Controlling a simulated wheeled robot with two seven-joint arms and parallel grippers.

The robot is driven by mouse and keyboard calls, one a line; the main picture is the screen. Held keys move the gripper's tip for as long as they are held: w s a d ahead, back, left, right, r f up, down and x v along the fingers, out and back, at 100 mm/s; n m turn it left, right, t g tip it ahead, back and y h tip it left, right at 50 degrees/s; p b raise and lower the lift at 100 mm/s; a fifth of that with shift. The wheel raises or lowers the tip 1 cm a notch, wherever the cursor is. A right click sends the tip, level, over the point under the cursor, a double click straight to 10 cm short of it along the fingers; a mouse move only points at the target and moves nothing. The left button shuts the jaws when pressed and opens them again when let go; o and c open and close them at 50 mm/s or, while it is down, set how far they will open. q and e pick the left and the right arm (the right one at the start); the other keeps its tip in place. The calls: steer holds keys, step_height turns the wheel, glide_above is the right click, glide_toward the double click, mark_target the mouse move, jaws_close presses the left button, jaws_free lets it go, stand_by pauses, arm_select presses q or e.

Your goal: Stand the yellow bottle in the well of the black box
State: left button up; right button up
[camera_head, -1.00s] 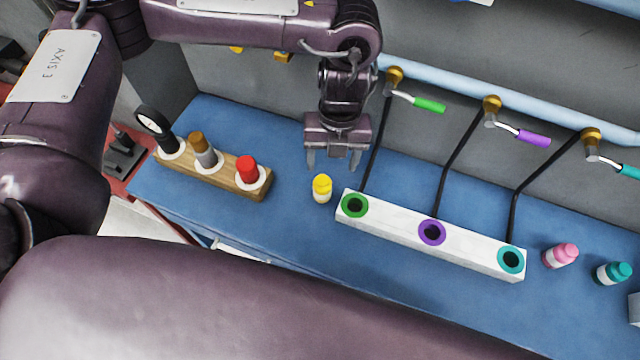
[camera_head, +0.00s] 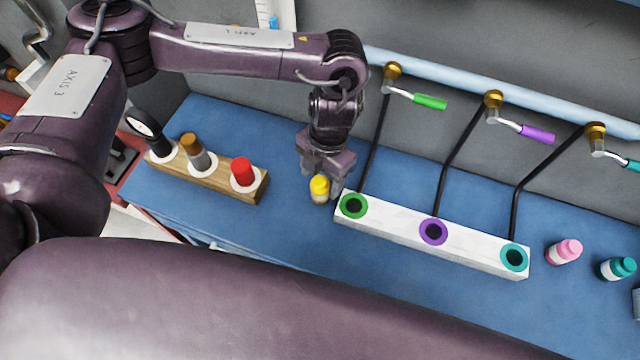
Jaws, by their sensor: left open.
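The yellow bottle (camera_head: 319,192) stands upright on the blue bench, with a yellow cap and a pale lower body. My left gripper (camera_head: 321,186) points down over it, with its fingers at the bottle's sides and open. I cannot tell whether they touch it. No black box shows in this view. My right gripper is not in view.
A white block (camera_head: 385,219) with green, purple and teal rings is close right of the bottle. Black hoses rise from behind it to taps. A wooden rack (camera_head: 219,184) is left. Pink (camera_head: 564,251) and teal (camera_head: 617,268) bottles are far right.

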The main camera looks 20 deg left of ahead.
mark_target(320, 180)
arm_select(q)
steer(key=shift+s+f, duration=0.15)
steer(key=shift+f, duration=0.8)
steer(key=c, duration=1.2)
step_height(320, 180, up, 20)
steer(key=shift+f, duration=0.1)
